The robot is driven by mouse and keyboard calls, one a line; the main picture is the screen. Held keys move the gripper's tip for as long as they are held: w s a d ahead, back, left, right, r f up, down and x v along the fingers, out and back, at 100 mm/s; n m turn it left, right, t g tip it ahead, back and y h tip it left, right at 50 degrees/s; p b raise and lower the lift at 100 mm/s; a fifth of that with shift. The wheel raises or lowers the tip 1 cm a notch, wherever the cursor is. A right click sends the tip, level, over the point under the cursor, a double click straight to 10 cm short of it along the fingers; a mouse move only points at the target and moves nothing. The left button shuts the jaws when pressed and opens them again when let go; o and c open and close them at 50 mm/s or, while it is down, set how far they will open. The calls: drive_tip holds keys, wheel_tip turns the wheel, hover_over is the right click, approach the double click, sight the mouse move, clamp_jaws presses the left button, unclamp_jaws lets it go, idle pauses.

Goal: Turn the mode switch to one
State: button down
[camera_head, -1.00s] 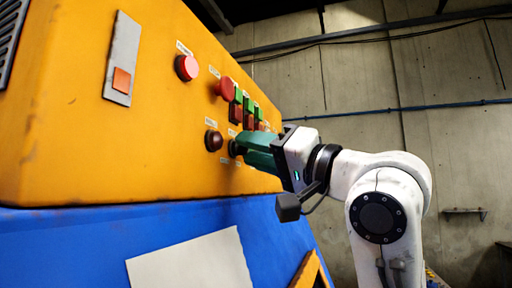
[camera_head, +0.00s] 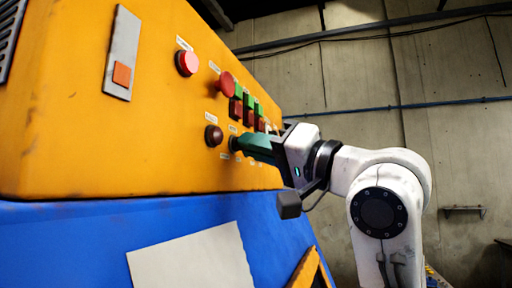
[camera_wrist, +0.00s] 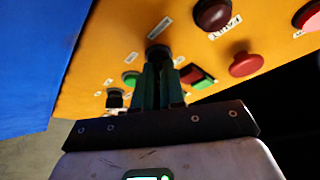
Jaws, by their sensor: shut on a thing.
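The mode switch is a dark round knob (camera_wrist: 157,52) on the orange control panel (camera_wrist: 205,40). In the head view the dark knob (camera_head: 234,144) shows just left of my fingertips. My gripper (camera_head: 243,145) reaches the panel from the right, with its teal fingers close together. In the wrist view my gripper (camera_wrist: 157,68) is shut on the knob, one finger on each side. The fingers hide part of the knob, and I cannot read its setting or its labels.
A dark red lamp (camera_head: 213,137) labelled FAULT sits beside the knob. A blue body (camera_head: 90,245) with a pale sheet (camera_head: 190,262) lies below.

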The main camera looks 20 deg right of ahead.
drive_tip(key=shift+f+n, duration=0.1)
drive_tip(key=shift+n, duration=0.2)
drive_tip(key=n+g+y+b, duration=0.2)
drive_tip(key=n, duration=0.5)
drive_tip(key=n+g+y+b, duration=0.1)
drive_tip(key=n+g+y, duration=0.2)
drive_tip(key=n, duration=0.4)
drive_tip(key=n+g+y+b, duration=0.2)
drive_tip(key=n, duration=0.5)
drive_tip(key=shift+w+d+n+g+y+b, duration=0.3)
drive_tip(key=shift+w+d+b, duration=0.05)
drive_tip(key=c, duration=1.2)
unclamp_jaws()
drive_tip(key=b+v, duration=0.3)
drive_tip(key=v, duration=0.7)
drive_tip(key=shift+s+d, duration=0.15)
drive_tip(key=shift+d, duration=0.25)
